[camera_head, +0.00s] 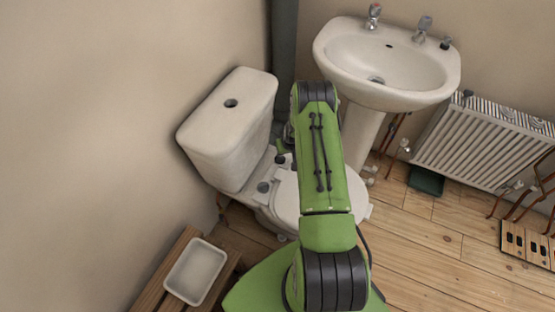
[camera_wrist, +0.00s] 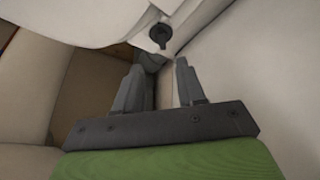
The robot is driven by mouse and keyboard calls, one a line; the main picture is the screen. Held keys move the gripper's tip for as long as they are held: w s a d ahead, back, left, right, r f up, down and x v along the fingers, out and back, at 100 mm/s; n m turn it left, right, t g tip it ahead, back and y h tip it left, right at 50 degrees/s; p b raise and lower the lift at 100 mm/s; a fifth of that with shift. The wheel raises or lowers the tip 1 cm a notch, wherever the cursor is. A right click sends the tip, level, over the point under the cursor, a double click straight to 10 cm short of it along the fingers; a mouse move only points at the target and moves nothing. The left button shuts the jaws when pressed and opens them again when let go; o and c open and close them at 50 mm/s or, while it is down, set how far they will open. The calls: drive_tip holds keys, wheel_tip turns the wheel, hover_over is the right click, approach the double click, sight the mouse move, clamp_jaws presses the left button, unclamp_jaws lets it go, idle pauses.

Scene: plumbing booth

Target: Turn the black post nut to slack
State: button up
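A black nut with a wing or lever shape (camera_wrist: 160,35) shows in the wrist view, under the white ceramic edge at the top centre. It looks like the post nut. My gripper (camera_wrist: 159,66) points toward it from below, with its two grey fingers apart and nothing between them. The nut is beyond the fingertips, and I see no contact. In the head view the white toilet (camera_head: 228,130) stands left of my green arm. Two dark round caps show by the seat hinge (camera_head: 263,187). The nut and my fingers cannot be made out there.
A white basin (camera_head: 390,60) stands at the back right, with a radiator (camera_head: 485,140) beside it. A white tray (camera_head: 196,271) sits on a wooden stand at the front left. In the wrist view, pale surfaces close in on both sides of my fingers.

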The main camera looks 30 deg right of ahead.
sight(281, 159)
drive_tip(key=b+x, duration=0.5)
drive_tip(key=x, duration=0.8)
drive_tip(key=shift+f, duration=0.1)
clamp_jaws()
